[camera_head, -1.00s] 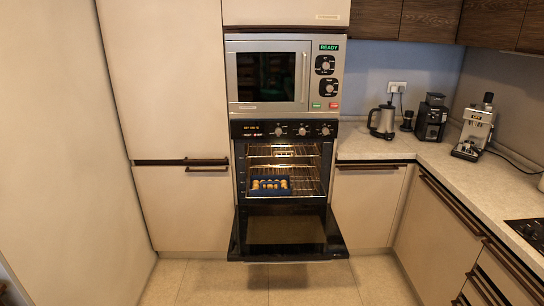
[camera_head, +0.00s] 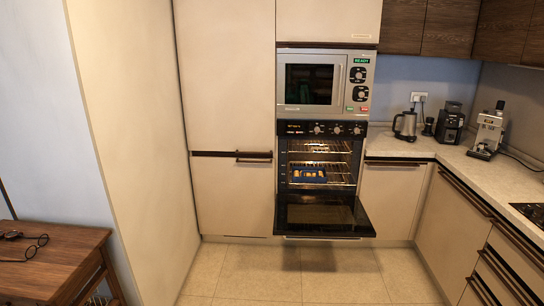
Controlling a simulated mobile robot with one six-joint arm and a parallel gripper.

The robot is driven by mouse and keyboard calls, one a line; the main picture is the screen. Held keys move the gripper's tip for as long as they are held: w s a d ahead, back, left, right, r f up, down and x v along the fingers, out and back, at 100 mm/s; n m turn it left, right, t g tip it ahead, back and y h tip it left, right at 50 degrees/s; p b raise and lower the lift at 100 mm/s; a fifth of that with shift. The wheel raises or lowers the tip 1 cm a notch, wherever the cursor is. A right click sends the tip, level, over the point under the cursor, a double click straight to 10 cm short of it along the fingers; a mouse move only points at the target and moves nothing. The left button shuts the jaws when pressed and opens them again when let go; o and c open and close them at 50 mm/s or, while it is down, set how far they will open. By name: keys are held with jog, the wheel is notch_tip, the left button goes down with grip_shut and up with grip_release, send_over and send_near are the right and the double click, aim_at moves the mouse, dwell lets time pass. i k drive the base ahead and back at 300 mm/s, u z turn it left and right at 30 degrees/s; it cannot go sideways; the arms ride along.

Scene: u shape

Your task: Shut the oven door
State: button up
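The oven (camera_head: 320,129) is built into the tall cabinet, below a microwave. Its door (camera_head: 320,214) is hinged at the bottom and hangs wide open, tipped out toward me above the floor. The lit cavity shows wire racks (camera_head: 335,179) and a dark blue tray (camera_head: 308,174) with small golden pieces of food. The tray sits inside the cavity, clear of the door. My gripper is not in view.
The microwave (camera_head: 322,84) is shut. A counter (camera_head: 420,150) with a kettle (camera_head: 405,124) and coffee machines runs along the right. A wooden table (camera_head: 50,262) with glasses stands at the lower left. The tiled floor (camera_head: 270,272) before the oven is clear.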

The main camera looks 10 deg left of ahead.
aim_at(363, 227)
jog(key=k, duration=0.35)
jog(key=u, duration=0.25)
jog(key=i, duration=3)
jog(key=u, duration=0.05)
